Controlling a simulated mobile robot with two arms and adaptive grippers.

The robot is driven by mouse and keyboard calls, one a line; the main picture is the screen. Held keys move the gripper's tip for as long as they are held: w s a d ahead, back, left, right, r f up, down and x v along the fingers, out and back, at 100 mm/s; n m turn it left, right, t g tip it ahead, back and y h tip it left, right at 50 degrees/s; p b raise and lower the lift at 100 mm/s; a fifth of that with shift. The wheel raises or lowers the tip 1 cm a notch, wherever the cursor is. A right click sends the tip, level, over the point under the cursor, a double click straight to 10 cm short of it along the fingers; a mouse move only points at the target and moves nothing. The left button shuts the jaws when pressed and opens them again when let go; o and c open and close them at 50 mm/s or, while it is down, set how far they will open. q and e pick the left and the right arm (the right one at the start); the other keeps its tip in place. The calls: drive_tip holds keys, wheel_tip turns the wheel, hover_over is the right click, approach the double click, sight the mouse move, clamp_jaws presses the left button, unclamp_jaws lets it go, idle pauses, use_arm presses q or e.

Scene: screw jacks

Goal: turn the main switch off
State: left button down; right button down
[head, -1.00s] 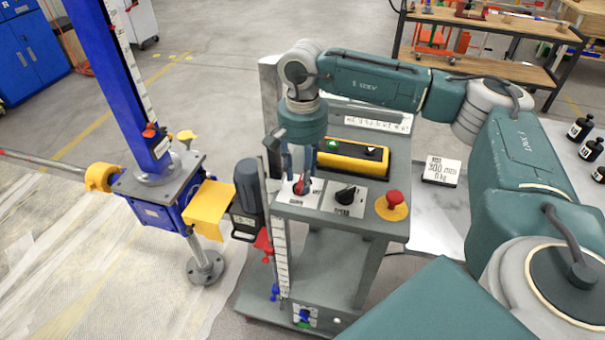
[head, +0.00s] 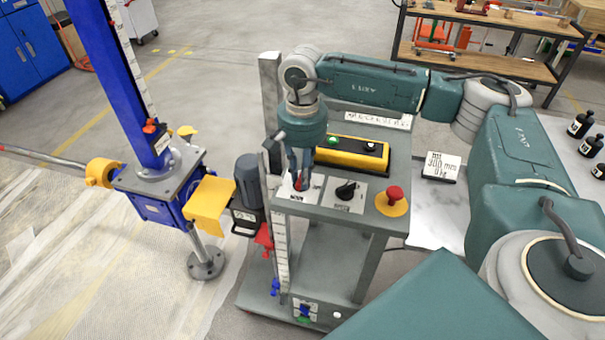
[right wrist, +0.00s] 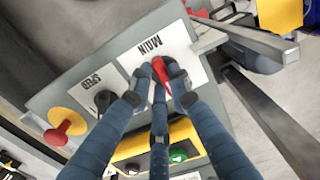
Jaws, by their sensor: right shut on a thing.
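The main switch has a red handle (right wrist: 160,70) on a white plate marked MAIN (right wrist: 149,45). In the head view, its plate (head: 283,190) is at the front left of the grey control panel, and the handle is mostly hidden by the fingers. My right gripper (head: 299,182) comes down onto it from above. In the right wrist view, the right gripper (right wrist: 155,84) is shut on the red handle, with dark fingertips on both sides of it. My left gripper is in neither view.
Right of the switch are a black SPEED knob (head: 346,190) and a red mushroom button (head: 393,195) on a yellow disc. A yellow box (head: 352,156) with a green button stands behind. A blue screw jack (head: 150,195) stands at left.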

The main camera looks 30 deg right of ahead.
drive_tip(key=m+b, duration=0.1)
drive_tip(key=m, duration=0.1)
drive_tip(key=m+b, duration=0.1)
drive_tip(key=m, duration=0.1)
drive_tip(key=shift+w+a+f+b, duration=0.1)
drive_tip(key=shift+a+f+b, duration=0.05)
drive_tip(key=shift+b, duration=0.25)
drive_tip(key=m+b, duration=0.2)
drive_tip(key=m, duration=0.3)
drive_tip(key=shift+w+a, duration=0.1)
drive_tip(key=m+b, duration=0.1)
drive_tip(key=m, duration=0.3)
drive_tip(key=shift+w+m, duration=0.15)
drive_tip(key=shift+m, duration=0.25)
drive_tip(key=shift+w+r+m+b, duration=0.15)
drive_tip(key=shift+m+b, duration=0.1)
drive_tip(key=shift+m, duration=0.7)
drive_tip(key=shift+r+m+b, duration=0.1)
drive_tip(key=shift+m+b, duration=0.15)
drive_tip(key=shift+m, duration=0.7)
drive_tip(key=c, duration=1.6)
unclamp_jaws()
